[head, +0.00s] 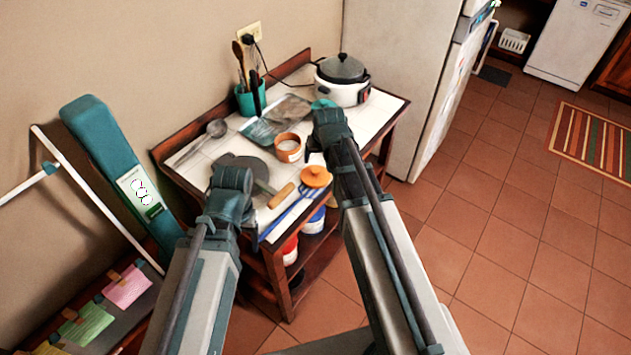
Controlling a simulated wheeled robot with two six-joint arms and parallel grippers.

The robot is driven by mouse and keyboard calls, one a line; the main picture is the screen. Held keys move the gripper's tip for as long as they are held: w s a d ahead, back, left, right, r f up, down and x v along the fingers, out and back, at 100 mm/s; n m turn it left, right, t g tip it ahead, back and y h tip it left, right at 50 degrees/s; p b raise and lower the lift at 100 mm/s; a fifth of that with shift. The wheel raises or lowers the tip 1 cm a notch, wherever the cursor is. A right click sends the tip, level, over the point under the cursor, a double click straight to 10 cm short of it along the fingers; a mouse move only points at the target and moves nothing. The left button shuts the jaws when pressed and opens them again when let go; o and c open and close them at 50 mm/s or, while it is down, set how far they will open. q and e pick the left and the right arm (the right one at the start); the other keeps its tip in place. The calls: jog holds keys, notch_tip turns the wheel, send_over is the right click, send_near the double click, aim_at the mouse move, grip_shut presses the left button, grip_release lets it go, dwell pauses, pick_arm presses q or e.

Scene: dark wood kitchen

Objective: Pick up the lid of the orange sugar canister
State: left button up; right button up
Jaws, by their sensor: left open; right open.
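The orange canister (289,150) stands open on the white-topped table, with pale contents showing inside. Its orange lid (316,177) lies apart from it, near the table's front right edge, with a small knob on top. My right gripper (322,135) is open and empty, above the table to the right of the canister and behind the lid in the picture. My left gripper (232,178) is open over the table's left front part, left of both canister and lid. Its fingertips are hard to make out.
A rice cooker (343,82), a teal utensil cup (250,98), a grey tray (276,120), a ladle (216,128), a wooden-handled tool (281,196) and a blue spatula (288,216) crowd the table (190,158). A fridge (400,80) stands behind.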

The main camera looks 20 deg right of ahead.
aim_at(316, 169)
pick_arm(q)
jog(key=shift+f+b, duration=0.7)
jog(key=shift+f, duration=0.55)
pick_arm(e)
jog(key=shift+x, duration=1.35)
jog(key=b+x, duration=0.4)
jog(key=shift+s+f, duration=0.25)
jog(key=shift+f, duration=0.15)
jog(key=shift+w+f+b, duration=0.25)
jog(key=shift+f+b, duration=0.1)
jog(key=shift+b, duration=0.2)
pick_arm(q)
notch_tip(316, 169, down, 5)
pick_arm(e)
jog(key=shift+r, duration=0.1)
grip_shut()
